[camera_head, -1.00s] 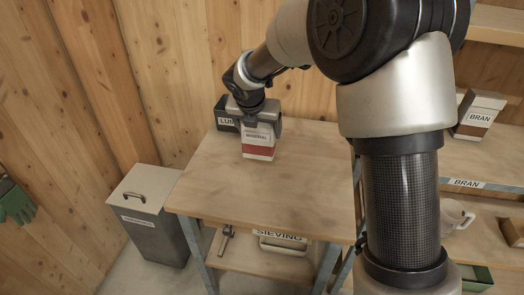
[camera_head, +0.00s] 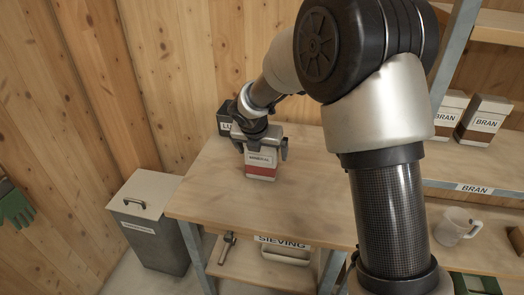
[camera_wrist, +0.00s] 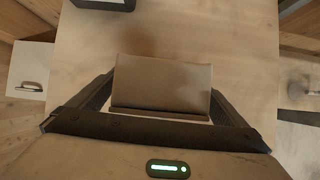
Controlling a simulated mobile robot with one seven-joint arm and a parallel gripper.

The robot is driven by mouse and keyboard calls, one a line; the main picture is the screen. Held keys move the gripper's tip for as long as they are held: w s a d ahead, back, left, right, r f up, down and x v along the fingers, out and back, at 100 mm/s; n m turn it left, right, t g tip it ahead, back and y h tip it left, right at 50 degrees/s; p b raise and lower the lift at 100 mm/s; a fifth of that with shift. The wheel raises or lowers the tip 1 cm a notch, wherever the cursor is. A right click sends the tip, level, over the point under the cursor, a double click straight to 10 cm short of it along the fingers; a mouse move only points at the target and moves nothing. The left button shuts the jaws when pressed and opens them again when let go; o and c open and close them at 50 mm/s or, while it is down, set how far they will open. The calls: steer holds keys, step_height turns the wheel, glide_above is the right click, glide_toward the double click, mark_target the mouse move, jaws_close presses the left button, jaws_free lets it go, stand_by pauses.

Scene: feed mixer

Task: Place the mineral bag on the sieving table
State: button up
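The mineral bag (camera_head: 261,164), white with a red-brown lower band, stands upright on the wooden top of the sieving table (camera_head: 215,205), near its back left part. Its brown top (camera_wrist: 165,85) shows in the wrist view. My gripper (camera_head: 261,152) is above and around the bag, one finger on each side. In the head view a small gap shows between the fingers and the bag's sides, so the gripper looks open. The fingertips lie close to the bag's edges in the wrist view (camera_wrist: 162,90).
A dark labelled box (camera_head: 224,119) stands behind the gripper at the table's back. A grey lidded bin (camera_head: 148,222) is left of the table. Bran bags (camera_head: 483,121) and a white jug (camera_head: 455,226) are on the right-hand shelving. The tabletop's front is clear.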

steer(key=p+v, duration=0.3)
steer(key=v, duration=0.9)
steer(key=s+d+r+m, duration=0.7)
steer(key=d+m, duration=0.2)
steer(key=s+d+r+m, duration=0.1)
steer(key=s+d+m, duration=0.3)
steer(key=s+m, duration=0.6)
steer(key=s+d+r+m+y, duration=0.1)
steer(key=s+d+m, duration=0.3)
steer(key=s+m, duration=0.7)
steer(key=shift+r+m, duration=0.4)
steer(key=shift+m, duration=1.3)
